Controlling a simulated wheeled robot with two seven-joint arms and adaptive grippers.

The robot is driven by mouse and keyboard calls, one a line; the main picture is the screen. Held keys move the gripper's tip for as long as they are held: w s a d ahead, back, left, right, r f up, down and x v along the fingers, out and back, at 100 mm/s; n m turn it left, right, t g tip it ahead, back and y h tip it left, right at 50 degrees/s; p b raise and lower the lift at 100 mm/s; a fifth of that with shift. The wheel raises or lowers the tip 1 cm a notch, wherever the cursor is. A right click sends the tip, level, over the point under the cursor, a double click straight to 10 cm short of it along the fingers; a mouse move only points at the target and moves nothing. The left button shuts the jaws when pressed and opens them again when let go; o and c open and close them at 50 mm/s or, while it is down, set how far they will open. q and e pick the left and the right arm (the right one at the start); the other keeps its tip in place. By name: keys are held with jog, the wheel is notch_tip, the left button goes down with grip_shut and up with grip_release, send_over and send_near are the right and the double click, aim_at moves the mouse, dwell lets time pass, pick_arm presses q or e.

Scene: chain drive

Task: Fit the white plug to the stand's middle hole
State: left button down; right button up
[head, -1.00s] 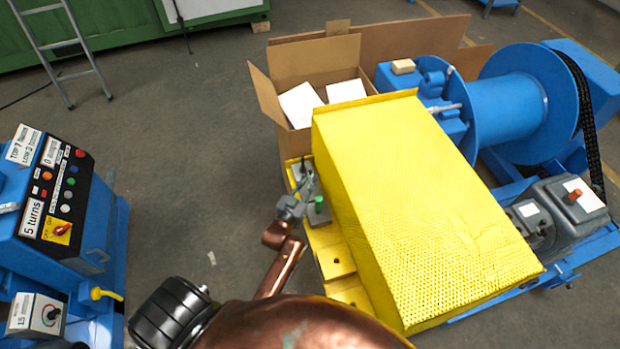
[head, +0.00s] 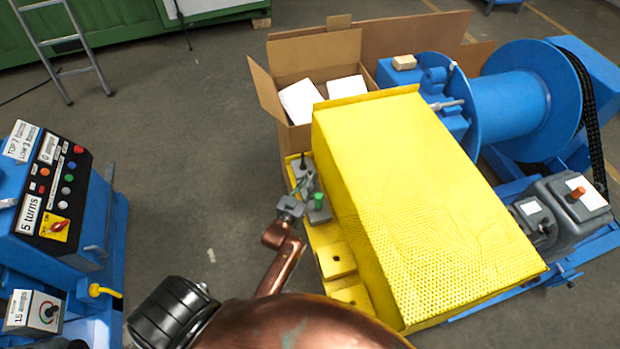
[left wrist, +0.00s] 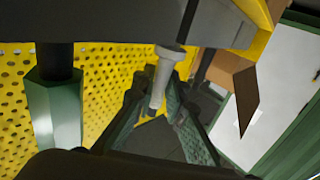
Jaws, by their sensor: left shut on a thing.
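The grey stand (head: 321,214) sits on a yellow ledge beside the large yellow perforated cover. A green plug (head: 318,200) stands on it; a green six-sided piece (left wrist: 55,108) shows at the left of the left wrist view. My left gripper (head: 308,183) is at the stand, left of the green plug. In the left wrist view, the pale white plug (left wrist: 164,72) is between my gripper fingers, shut on it. Its flared end is close to the dark stand underside (left wrist: 130,18). I cannot tell whether it is in the middle hole. The head view does not show the white plug clearly.
The yellow perforated cover (head: 420,200) rises close on the right of the stand. An open cardboard box (head: 315,60) is behind it. A blue control console (head: 60,225) stands at the left. The grey floor between console and ledge is mostly clear.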

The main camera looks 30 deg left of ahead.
pick_arm(q)
jog(key=shift+f+b, duration=0.3)
jog(key=shift+f, duration=0.35)
jog(key=c, duration=1.9)
grip_release()
jog(key=s, duration=0.4)
jog(key=s+d, duration=0.1)
jog(key=s, duration=0.7)
jog(key=shift+d, duration=0.25)
